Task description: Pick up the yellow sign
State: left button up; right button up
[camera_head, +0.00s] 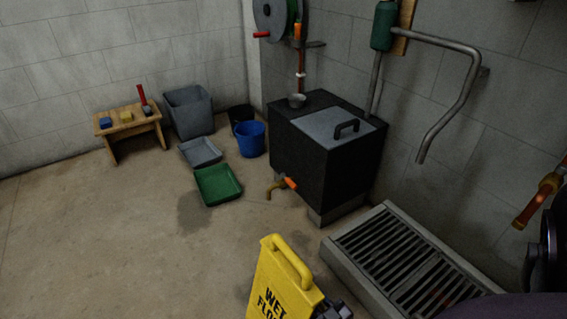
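The yellow sign (272,282) stands at the bottom centre of the head view, with a handle loop at its top and black lettering that reads "WET FLO…". Its lower part is cut off by the frame edge. A dark grey part of my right gripper (333,309) shows at the bottom edge, just right of the sign and close beside it. Its fingers are mostly hidden or out of frame, so I cannot tell whether it touches or grips the sign. My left gripper is not in view.
A floor grate (395,262) lies right of the sign. Behind stands a black box (325,150) with an orange-handled tap (287,184). A green tray (217,185), blue bucket (250,140), grey bin (189,112) and wooden stool (130,122) stand further back. The left floor is clear.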

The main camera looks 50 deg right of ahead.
jog(key=shift+w+d, duration=0.1)
jog(key=shift+w, duration=0.25)
jog(key=shift+s, duration=0.1)
grip_shut()
dwell(1.1)
